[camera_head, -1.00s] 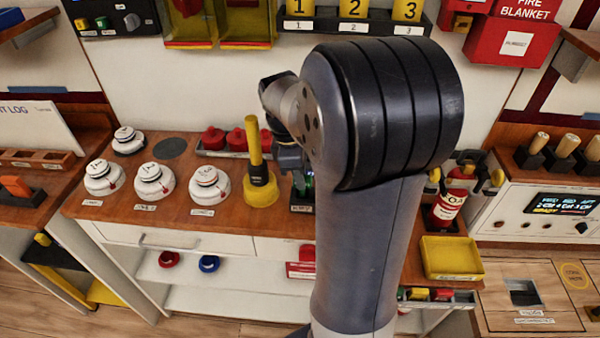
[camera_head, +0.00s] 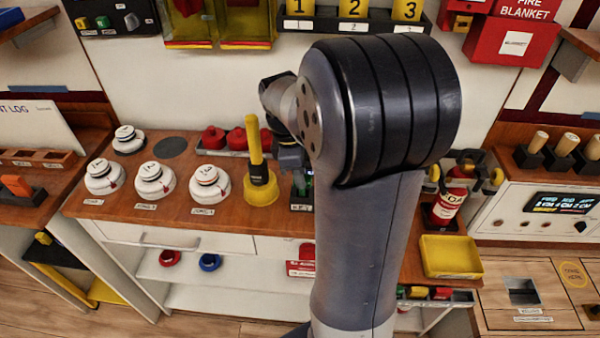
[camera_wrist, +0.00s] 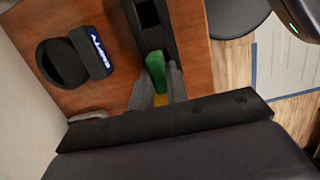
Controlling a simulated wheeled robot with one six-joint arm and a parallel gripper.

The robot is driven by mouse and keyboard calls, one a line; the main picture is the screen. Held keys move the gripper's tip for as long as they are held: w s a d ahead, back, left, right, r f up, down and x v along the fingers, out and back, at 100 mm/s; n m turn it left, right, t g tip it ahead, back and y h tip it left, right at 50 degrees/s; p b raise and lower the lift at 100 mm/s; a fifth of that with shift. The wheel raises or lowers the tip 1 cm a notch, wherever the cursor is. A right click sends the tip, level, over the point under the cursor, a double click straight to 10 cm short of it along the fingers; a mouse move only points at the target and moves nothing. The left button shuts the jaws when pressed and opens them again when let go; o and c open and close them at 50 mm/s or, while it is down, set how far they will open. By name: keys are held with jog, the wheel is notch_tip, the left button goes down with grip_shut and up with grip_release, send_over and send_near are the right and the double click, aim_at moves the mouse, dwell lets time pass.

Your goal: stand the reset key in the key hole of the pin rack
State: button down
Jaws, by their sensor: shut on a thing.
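My gripper (camera_wrist: 160,90) is shut on a green key-like piece (camera_wrist: 155,68), with a bit of yellow showing between the grey fingers. The piece is close to a narrow black rack (camera_wrist: 148,22) on the brown bench top. A dark slot shows in the rack farther up that view. I cannot tell whether the piece's lower end is in a hole or only over the rack. In the head view the rack (camera_head: 301,208), with a white label, shows just left of my arm. My arm hides most of the gripper and the piece there.
A yellow-based tester with an upright yellow handle (camera_head: 260,190) stands close left of the rack. White detectors (camera_head: 154,181) stand farther left, and red domes (camera_head: 213,138) behind. A yellow tray (camera_head: 452,257) is right of my arm. A black round holder (camera_wrist: 62,64) lies left in the wrist view.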

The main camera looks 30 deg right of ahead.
jog(key=shift+f+b, duration=0.6)
jog(key=shift+f, duration=0.8)
jog(key=c, duration=1.3)
grip_release()
notch_tip(320, 180, up, 11)
jog(key=a, duration=0.1)
jog(key=shift+w+a+f+p, duration=0.15)
jog(key=shift+w+a+p, duration=0.1)
jog(key=shift+w+p, duration=0.2)
jog(key=f, duration=0.3)
jog(key=d+f, duration=0.1)
jog(key=f, duration=0.2)
jog(key=s+f, duration=0.1)
jog(key=f, duration=0.3)
jog(key=shift+d, duration=0.25)
jog(key=shift+r, duration=0.25)
